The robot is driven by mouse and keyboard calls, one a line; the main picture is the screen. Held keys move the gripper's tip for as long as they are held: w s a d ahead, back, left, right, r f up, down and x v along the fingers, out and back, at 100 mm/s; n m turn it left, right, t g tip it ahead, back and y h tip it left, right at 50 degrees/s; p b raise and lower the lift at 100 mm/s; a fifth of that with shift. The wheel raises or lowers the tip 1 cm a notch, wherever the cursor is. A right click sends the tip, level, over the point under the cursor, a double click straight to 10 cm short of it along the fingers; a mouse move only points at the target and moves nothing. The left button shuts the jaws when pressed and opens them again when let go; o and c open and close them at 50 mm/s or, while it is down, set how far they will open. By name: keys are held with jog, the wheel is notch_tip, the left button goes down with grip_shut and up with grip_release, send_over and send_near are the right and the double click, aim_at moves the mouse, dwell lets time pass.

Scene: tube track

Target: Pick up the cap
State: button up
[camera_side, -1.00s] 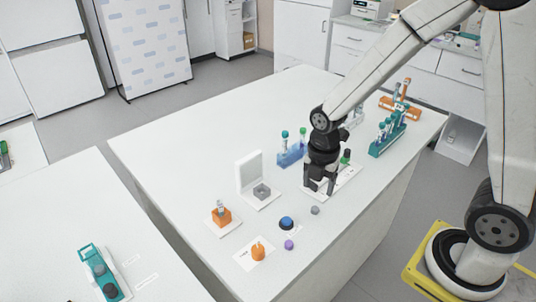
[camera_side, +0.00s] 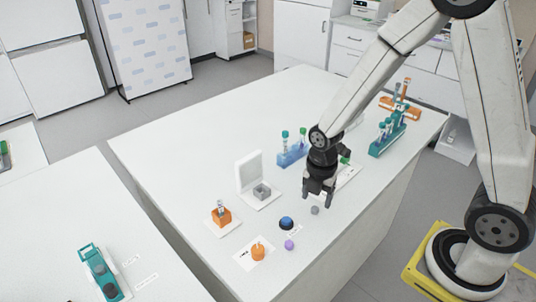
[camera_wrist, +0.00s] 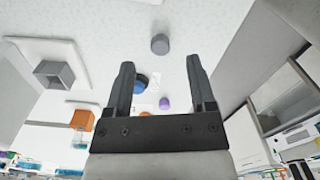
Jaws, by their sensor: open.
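A small grey cap (camera_side: 315,210) lies on the white table, just below my gripper (camera_side: 318,198) in the side view. In the wrist view the grey cap (camera_wrist: 160,44) lies beyond the fingertips, roughly centred between them. My gripper (camera_wrist: 160,62) is open and empty, pointing down above the table and apart from the cap. A small purple cap (camera_side: 289,244) lies nearer the front edge; it also shows between the fingers in the wrist view (camera_wrist: 165,103). Which of these small caps is meant cannot be told.
A blue-and-black round object (camera_side: 286,223) and an orange piece (camera_side: 257,251) lie near the caps. An orange block (camera_side: 221,216) and a grey open box (camera_side: 262,191) stand left. Blue (camera_side: 291,155) and green (camera_side: 387,138) tube racks stand behind.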

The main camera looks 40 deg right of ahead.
aim_at(315, 208)
jog(key=shift+f, duration=1.85)
grip_shut()
